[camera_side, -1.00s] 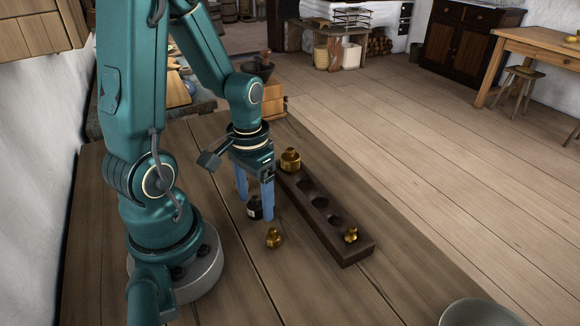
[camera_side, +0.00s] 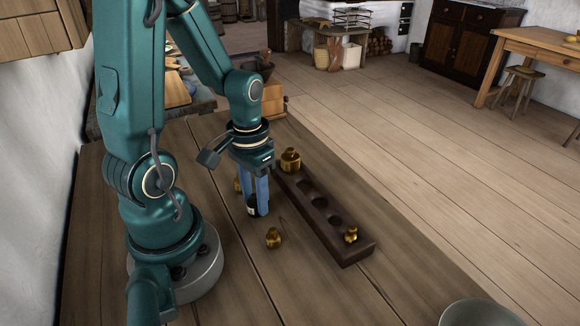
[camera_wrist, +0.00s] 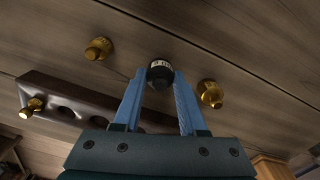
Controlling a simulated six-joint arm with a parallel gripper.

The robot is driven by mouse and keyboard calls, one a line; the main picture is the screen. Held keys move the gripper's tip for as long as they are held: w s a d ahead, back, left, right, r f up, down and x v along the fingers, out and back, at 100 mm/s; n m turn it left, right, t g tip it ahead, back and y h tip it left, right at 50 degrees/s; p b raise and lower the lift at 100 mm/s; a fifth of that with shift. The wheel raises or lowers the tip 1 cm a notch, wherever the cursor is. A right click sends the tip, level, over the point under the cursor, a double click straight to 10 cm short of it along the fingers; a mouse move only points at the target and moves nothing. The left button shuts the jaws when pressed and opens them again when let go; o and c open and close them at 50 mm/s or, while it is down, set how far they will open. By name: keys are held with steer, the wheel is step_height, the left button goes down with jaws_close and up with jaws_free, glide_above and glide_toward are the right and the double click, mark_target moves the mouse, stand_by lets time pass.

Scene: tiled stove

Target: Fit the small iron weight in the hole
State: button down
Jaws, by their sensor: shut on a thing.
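A small black iron weight with a white label (camera_side: 252,210) stands upright on the table, between the blue fingers of my gripper (camera_side: 257,198). The fingers are shut on it. In the wrist view the black weight (camera_wrist: 160,70) sits between the fingertips. A dark wooden block with a row of round holes (camera_side: 327,231) lies to the right of my gripper. Its middle holes look empty. A large brass weight (camera_side: 290,160) sits at its far end and a small brass weight (camera_side: 351,235) at its near end.
A loose brass weight (camera_side: 273,239) stands in front of my gripper, and another (camera_side: 238,184) is partly hidden behind the fingers. A metal bowl (camera_side: 480,313) is at the lower right. The table between the near brass weight and the block is clear.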

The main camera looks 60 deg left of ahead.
mark_target(255, 195)
step_height(255, 195, up, 9)
steer(key=shift+f, duration=0.1)
steer(key=w+r, duration=0.1)
steer(key=w, duration=1)
steer(key=shift+a+f, duration=0.1)
steer(key=shift+f, duration=0.05)
steer(key=shift+f, duration=2.75)
steer(key=shift+f, duration=1.1)
steer(key=shift+c, duration=1.9)
jaws_free()
